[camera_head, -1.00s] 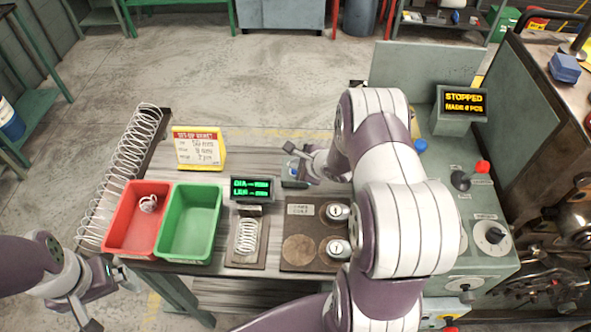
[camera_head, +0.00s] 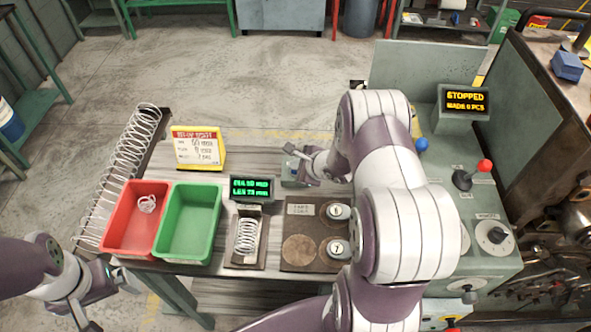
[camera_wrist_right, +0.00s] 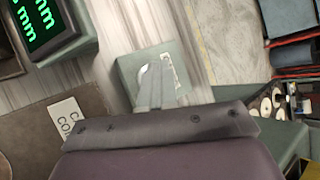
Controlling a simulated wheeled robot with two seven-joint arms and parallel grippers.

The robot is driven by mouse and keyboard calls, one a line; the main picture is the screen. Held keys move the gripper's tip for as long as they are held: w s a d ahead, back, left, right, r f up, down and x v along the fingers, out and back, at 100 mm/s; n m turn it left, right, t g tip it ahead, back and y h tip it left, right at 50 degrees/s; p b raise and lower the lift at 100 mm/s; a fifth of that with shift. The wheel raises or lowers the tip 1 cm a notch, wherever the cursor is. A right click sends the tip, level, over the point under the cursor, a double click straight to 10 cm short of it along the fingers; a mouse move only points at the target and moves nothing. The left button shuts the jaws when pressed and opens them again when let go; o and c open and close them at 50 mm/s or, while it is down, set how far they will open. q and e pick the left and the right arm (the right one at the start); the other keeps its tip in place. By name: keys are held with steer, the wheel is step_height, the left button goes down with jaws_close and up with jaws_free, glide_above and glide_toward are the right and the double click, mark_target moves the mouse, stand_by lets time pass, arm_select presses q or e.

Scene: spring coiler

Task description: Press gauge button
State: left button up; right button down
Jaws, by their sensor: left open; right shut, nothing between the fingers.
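The gauge display (camera_head: 250,188) is a dark box with lit green DIA and LEN readings in mm. Part of it shows in the wrist view (camera_wrist_right: 45,25). A coiled spring (camera_head: 246,236) lies in the holder in front of it. A small grey-green box (camera_head: 292,183) with a pale label stands right of the display and also shows in the wrist view (camera_wrist_right: 130,75). My right gripper (camera_head: 301,171) is shut and empty, its fingertips (camera_wrist_right: 155,88) over this box. The fingers mostly hide the button; contact is unclear. My left gripper (camera_head: 112,305) is open and empty at lower left.
A red bin (camera_head: 118,242) with a small coil and a green bin (camera_head: 178,250) stand left of the gauge. A yellow-framed card (camera_head: 198,165) stands behind. A board (camera_head: 300,268) carries numbered round pieces. The coiler's screen (camera_head: 464,101) reads STOPPED.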

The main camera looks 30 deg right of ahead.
stand_by(0.3)
steer(key=shift+r+p, duration=0.4)
steer(key=shift+r, duration=0.35)
steer(key=shift+r+p, duration=1.5)
steer(key=shift+r, duration=1.1)
steer(key=shift+f, duration=0.1)
